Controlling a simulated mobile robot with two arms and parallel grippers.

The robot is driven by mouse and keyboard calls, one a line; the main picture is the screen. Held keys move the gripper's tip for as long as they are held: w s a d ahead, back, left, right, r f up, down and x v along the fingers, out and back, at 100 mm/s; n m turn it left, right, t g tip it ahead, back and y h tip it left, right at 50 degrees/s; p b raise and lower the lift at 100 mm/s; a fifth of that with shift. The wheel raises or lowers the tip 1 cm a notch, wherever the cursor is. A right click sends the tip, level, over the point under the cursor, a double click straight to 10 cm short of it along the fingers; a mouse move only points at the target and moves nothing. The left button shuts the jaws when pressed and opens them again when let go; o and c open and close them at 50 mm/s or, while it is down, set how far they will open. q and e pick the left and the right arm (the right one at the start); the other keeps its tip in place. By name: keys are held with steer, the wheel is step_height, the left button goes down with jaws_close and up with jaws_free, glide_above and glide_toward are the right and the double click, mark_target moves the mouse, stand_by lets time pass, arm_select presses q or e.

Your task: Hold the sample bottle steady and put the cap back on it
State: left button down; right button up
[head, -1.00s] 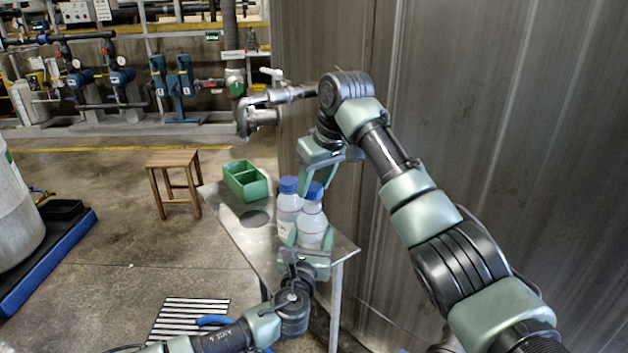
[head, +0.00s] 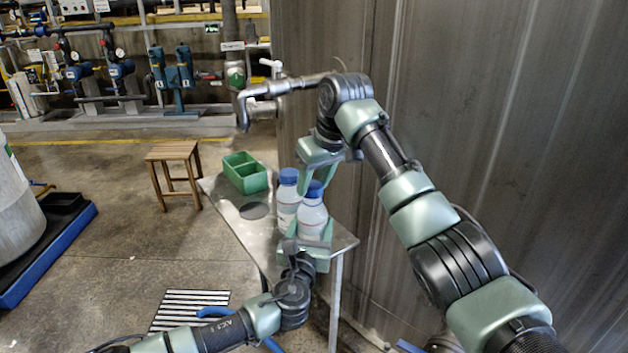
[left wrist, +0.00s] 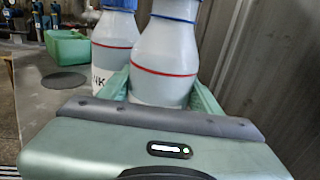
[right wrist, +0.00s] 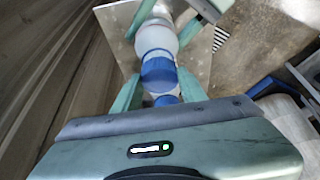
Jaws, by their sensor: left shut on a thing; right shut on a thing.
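The sample bottle (head: 312,219), white with a blue cap (head: 315,188) at its top, stands upright at the table's near end. My left gripper (head: 310,231) is shut around its body from the near side. In the left wrist view the bottle (left wrist: 166,62) sits between the fingers, its top cut off by the frame. My right gripper (head: 314,185) reaches down from above and is shut on the cap. In the right wrist view the cap (right wrist: 158,74) lies in line with the bottle (right wrist: 156,38). Whether it is fully seated cannot be told.
A second bottle (head: 287,207) with a blue cap stands close behind and left of the held one. A green divided box (head: 245,175) is on the far part of the metal table (head: 227,208). A metal wall (head: 470,90) rises close on the right. A wooden stool (head: 174,155) stands farther left.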

steer(key=shift+f, duration=0.6)
stand_by(0.3)
steer(key=m, duration=0.1)
steer(key=m+h, duration=0.1)
steer(key=m, duration=0.1)
steer(key=m+h, duration=0.1)
steer(key=m, duration=0.1)
steer(key=shift+s+a+t, duration=0.1)
steer(key=shift+a+t, duration=0.2)
steer(key=m+h, duration=0.2)
steer(key=m, duration=0.3)
steer(key=o, duration=1.3)
steer(key=shift+c, duration=0.2)
steer(key=shift+r, duration=0.1)
